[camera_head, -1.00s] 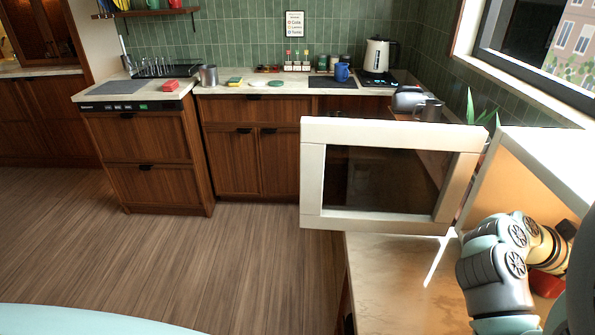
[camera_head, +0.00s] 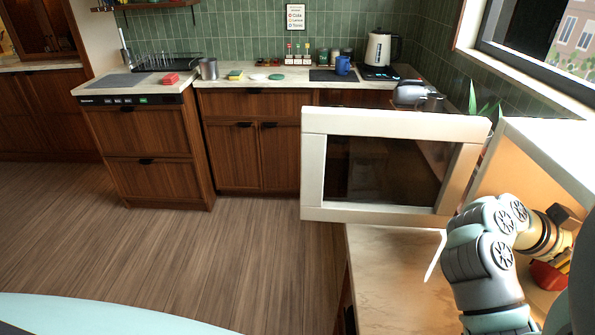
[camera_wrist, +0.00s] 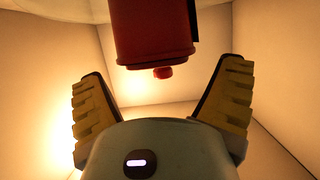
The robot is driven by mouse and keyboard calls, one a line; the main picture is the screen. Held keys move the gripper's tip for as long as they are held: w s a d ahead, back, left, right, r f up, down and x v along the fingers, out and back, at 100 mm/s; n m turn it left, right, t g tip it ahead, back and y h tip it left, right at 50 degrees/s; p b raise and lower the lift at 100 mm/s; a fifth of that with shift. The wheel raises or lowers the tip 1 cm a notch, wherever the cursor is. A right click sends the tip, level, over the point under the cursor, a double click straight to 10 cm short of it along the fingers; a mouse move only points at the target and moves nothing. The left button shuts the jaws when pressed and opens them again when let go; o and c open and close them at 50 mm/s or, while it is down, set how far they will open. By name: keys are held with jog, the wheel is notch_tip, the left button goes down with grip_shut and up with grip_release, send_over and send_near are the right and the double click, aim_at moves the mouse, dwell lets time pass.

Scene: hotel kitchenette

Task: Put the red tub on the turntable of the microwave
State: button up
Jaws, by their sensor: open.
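The red tub (camera_head: 548,275) shows in part inside the lit microwave (camera_head: 555,145), below my gripper's wrist at the right edge. In the wrist view the tub (camera_wrist: 153,35) is at the top centre, with a small red knob on the end facing down the picture. It seems to rest against a pale surface at the top, which may be the turntable (camera_wrist: 60,10). My gripper (camera_wrist: 161,75) is open, its two yellow ridged fingers apart on either side below the tub, not closed on it. In the head view the fingers are hidden.
The white-framed microwave door (camera_head: 312,165) stands open to the left of my arm. Marble counter (camera_head: 385,270) lies in front. The microwave's side walls (camera_wrist: 270,60) are close around the fingers. A far counter holds a kettle (camera_head: 381,48) and a blue mug (camera_head: 342,66).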

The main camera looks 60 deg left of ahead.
jog(key=p+v, duration=0.1)
jog(key=v, duration=0.7)
jog(key=shift+s+a+r, duration=0.15)
jog(key=shift+a, duration=0.05)
